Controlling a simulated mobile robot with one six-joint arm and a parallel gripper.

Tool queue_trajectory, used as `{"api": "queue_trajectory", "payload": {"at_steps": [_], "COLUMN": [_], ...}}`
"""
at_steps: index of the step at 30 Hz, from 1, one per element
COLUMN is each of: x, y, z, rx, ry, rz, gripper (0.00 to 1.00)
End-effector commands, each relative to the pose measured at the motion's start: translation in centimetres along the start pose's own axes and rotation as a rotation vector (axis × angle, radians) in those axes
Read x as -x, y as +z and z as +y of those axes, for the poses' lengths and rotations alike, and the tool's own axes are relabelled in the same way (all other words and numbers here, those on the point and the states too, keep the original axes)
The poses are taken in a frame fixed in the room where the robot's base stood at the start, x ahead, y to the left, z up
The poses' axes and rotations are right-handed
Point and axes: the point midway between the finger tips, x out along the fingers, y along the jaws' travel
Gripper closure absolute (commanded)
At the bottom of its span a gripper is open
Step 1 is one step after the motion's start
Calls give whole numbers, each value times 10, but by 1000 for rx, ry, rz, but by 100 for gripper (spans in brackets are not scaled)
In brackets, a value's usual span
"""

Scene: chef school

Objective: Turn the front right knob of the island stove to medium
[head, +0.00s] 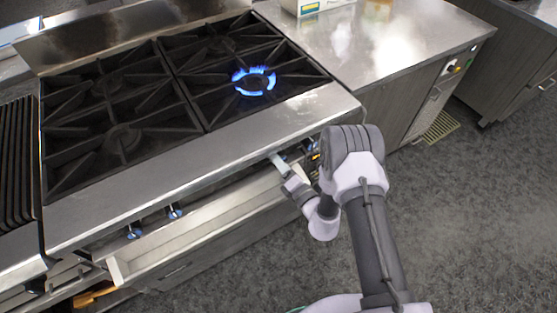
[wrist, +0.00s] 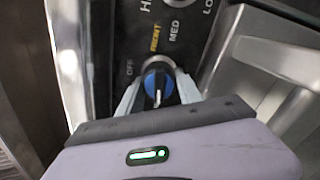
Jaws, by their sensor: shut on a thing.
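The front right knob (wrist: 158,80), blue and black with a white pointer line, sits on the stove's dark control panel in the wrist view. Its pointer line runs toward the bottom of that view. My gripper (wrist: 160,90) is shut on the knob, one finger on each side. The printed OFF, FRONT, MED and partly cut-off HI and LO labels show around and above the knob. In the head view my gripper (head: 278,160) reaches under the front edge of the island stove (head: 215,140), which hides most of the knob. A blue flame (head: 254,80) burns on the front right burner.
Two more blue knobs (head: 134,232) show farther left on the stove front. A long ledge (head: 200,222) juts out below the knobs. A steel counter (head: 385,45) adjoins the stove on the right. The floor (head: 470,210) to the right is clear.

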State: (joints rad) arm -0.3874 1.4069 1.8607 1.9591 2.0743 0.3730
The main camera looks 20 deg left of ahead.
Motion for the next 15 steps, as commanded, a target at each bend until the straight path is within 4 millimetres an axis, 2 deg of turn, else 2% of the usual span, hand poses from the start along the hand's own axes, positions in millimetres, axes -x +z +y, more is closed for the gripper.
{"api": "queue_trajectory", "payload": {"at_steps": [2,3,6,15], "x": [0,0,0,1], "y": [0,0,0,0], "z": [-1,-1,0,0], "rx": [-1,-1,-1,-1], "ry": [-2,-2,-1,0], "rz": [0,0,0,0], "gripper": [99,54,37,37]}}
